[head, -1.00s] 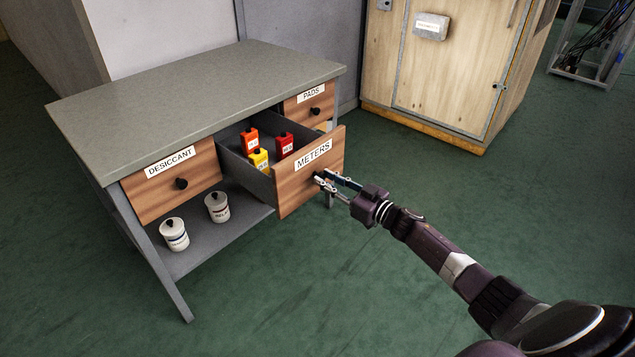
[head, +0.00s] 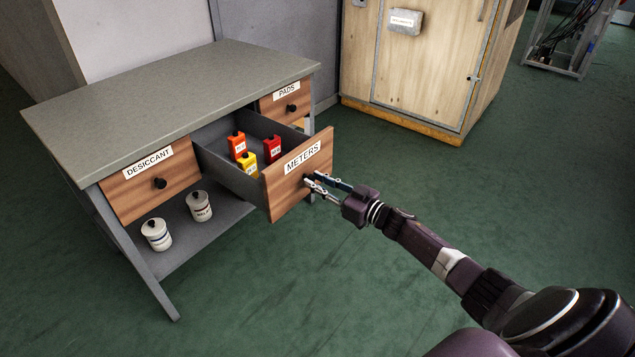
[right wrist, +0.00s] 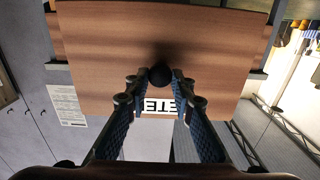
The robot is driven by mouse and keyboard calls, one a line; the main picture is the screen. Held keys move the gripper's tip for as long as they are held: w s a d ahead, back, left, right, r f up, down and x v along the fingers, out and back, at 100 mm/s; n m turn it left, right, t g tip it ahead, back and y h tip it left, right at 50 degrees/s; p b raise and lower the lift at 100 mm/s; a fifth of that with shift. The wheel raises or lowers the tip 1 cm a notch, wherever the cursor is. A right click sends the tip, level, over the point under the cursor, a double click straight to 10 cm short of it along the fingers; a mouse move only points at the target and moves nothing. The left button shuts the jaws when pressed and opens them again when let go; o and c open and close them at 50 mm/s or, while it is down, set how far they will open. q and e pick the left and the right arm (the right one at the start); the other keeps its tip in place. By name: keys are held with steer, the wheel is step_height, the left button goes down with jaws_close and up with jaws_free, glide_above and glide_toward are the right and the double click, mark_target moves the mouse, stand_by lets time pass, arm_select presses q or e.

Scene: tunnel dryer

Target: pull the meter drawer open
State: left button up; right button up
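The METERS drawer (head: 298,180) stands pulled out of the bench, with a wood front and grey sides. Inside it are an orange meter (head: 237,146), a red meter (head: 273,150) and a yellow meter (head: 248,165). My right gripper (head: 311,179) is at the drawer front, its fingers around the knob. In the right wrist view the dark round knob (right wrist: 160,76) sits between the two fingertips of my gripper (right wrist: 160,80), which appear shut on it. In the head view the knob is mostly hidden by the fingers. My left gripper is not in view.
The bench (head: 170,95) also has a DESICCANT drawer (head: 130,190) and a PADS drawer (head: 285,104), both shut. Two white jars (head: 157,234) (head: 199,206) stand on its lower shelf. A wooden cabinet (head: 425,60) stands behind. Green floor in front is clear.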

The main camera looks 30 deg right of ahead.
steer(key=o, duration=0.4)
steer(key=shift+o, duration=0.2)
steer(key=v, duration=1.2)
